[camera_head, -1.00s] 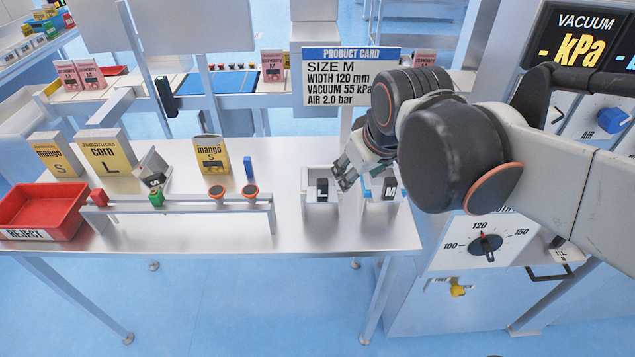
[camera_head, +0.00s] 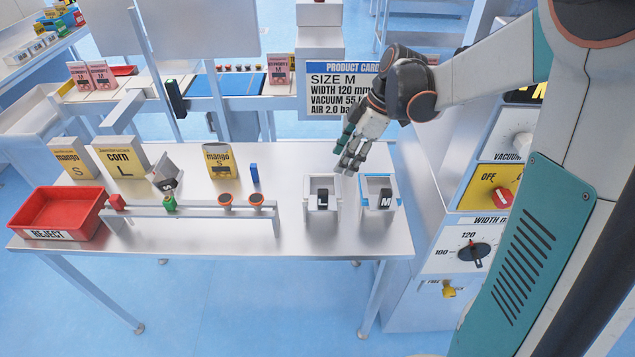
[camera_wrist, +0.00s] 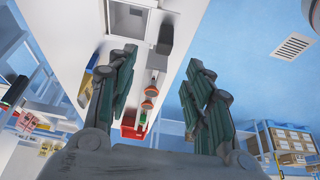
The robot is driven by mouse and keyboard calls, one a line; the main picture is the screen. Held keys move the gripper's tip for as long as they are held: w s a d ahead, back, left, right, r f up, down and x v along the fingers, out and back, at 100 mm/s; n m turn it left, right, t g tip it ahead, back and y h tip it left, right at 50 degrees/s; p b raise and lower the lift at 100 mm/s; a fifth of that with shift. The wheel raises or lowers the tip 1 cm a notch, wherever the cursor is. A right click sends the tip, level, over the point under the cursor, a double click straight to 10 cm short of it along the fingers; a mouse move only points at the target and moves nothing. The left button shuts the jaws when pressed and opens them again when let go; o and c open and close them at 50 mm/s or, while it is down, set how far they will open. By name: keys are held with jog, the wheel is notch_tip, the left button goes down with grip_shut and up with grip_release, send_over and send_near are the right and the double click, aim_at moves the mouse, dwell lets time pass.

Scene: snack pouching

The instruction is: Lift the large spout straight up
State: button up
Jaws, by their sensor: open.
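The large spout (camera_head: 322,199), a dark block marked L, stands in a pale holder (camera_head: 309,211) near the right end of the steel table. A similar dark spout marked M (camera_head: 386,199) stands in a blue-rimmed holder to its right. My gripper (camera_head: 348,165) is above and behind the holders, between the two spouts in the picture, fingers pointing down and apart from both. In the wrist view my gripper's fingers (camera_wrist: 158,60) are spread with nothing between them. A grey block with a dark end (camera_wrist: 172,35) shows beyond the fingertips; I cannot tell which part it is.
A low rail (camera_head: 190,210) with small coloured pieces runs left of the holders. A red reject tray (camera_head: 95,222) is at the left end. Pouches and a blue block (camera_head: 254,173) stand behind the rail. The machine with dials (camera_head: 470,250) borders the table's right.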

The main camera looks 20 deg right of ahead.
aim_at(324, 191)
jog(key=b+x, duration=0.1)
jog(key=x, duration=0.7)
jog(key=shift+s+a+b+x, duration=0.15)
jog(key=shift+b+x, duration=0.3)
jog(key=shift+x, duration=1)
jog(key=shift+s+a+b+x, duration=0.15)
jog(key=shift+b+x, duration=0.25)
jog(key=shift+x, duration=1.1)
jog(key=shift+r, duration=0.2)
grip_shut()
